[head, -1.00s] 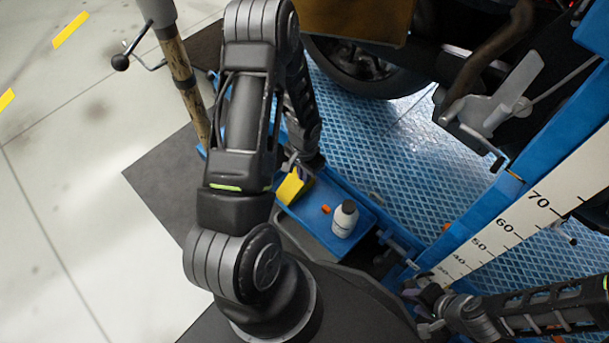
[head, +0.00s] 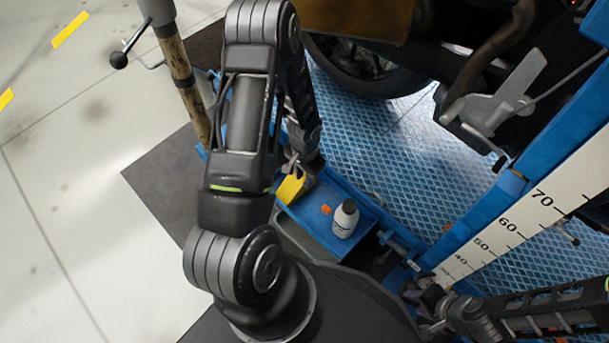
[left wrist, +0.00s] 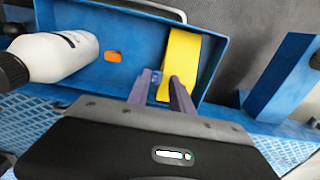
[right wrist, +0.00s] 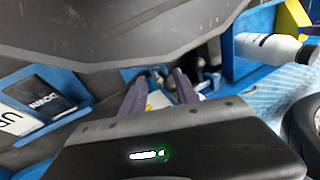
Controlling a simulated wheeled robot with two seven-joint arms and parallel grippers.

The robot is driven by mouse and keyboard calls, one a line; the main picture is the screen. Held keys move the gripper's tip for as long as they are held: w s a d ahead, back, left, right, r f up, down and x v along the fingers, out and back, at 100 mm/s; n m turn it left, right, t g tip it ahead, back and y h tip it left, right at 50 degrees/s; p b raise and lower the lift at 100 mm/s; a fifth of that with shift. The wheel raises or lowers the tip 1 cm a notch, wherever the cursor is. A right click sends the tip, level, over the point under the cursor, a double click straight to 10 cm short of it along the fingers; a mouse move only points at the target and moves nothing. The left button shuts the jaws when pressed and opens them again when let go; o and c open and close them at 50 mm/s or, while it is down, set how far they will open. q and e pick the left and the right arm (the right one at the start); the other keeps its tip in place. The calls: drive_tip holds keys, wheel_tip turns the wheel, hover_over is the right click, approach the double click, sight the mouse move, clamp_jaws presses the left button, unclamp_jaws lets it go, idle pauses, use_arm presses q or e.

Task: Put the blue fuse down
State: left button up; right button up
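I cannot make out the blue fuse for certain in any view. My left gripper (head: 291,166) is over the blue tray (left wrist: 90,12). In the left wrist view its two fingers (left wrist: 162,77) stand a little apart, in front of a yellow piece (left wrist: 183,52) in the tray. A small blue thing between the fingertips would be hard to tell from the blue tray behind. My right gripper (head: 428,302) is at the lower right of the head view. In the right wrist view its fingers (right wrist: 160,76) are apart, with no fuse visible between them.
A scaled blue post (head: 505,225) rises at the right. Dark and white boxes (right wrist: 45,96) sit left in the right wrist view.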

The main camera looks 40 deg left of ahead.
use_arm(q)
drive_tip(key=shift+r, duration=0.15)
drive_tip(key=shift+r+p, duration=0.25)
drive_tip(key=shift+p, duration=0.1)
wheel_tip(320, 180, up, 12)
drive_tip(key=p, duration=0.4)
drive_tip(key=shift+r, duration=0.25)
idle(0.5)
